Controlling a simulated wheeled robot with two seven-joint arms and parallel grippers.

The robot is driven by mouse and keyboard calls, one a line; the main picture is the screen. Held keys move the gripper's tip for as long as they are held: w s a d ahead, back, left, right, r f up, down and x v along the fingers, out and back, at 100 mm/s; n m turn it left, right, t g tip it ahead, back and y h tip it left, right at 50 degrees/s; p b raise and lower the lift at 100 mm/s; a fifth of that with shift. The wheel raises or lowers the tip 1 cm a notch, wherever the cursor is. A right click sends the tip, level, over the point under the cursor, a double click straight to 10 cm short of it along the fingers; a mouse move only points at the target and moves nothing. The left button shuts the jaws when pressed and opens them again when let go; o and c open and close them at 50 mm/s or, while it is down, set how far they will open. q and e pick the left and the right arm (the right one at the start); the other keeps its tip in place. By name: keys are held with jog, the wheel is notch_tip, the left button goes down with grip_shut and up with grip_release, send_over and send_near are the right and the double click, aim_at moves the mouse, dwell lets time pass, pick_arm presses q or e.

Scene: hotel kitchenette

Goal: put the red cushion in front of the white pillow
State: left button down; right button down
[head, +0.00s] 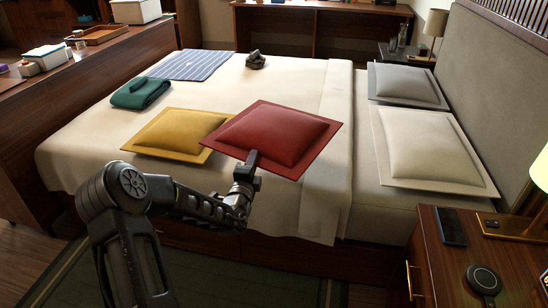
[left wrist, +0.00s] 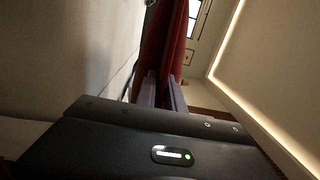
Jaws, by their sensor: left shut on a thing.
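The red cushion (head: 272,137) is square with a flat border and lies roughly level over the bed, partly overlapping the yellow cushion in the head view. My left gripper (head: 252,162) is shut on its near edge. In the left wrist view the gripper's fingers (left wrist: 162,92) pinch the red cushion (left wrist: 177,38). I cannot tell whether the cushion touches the bed. The white pillow (head: 429,145) lies at the head of the bed, to the right, near the headboard. My right gripper is not in view.
A yellow cushion (head: 176,132), a folded green towel (head: 141,93), a blue striped cloth (head: 202,65) and a dark object (head: 255,60) lie on the bed. A grey pillow (head: 406,85) lies behind the white one. A nightstand (head: 450,262) stands at front right. Bed sheet left of the white pillow is bare.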

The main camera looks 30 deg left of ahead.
pick_arm(q)
jog(key=shift+r, duration=0.3)
jog(key=shift+f, duration=0.1)
notch_tip(320, 180, down, 6)
jog(key=b, duration=0.5)
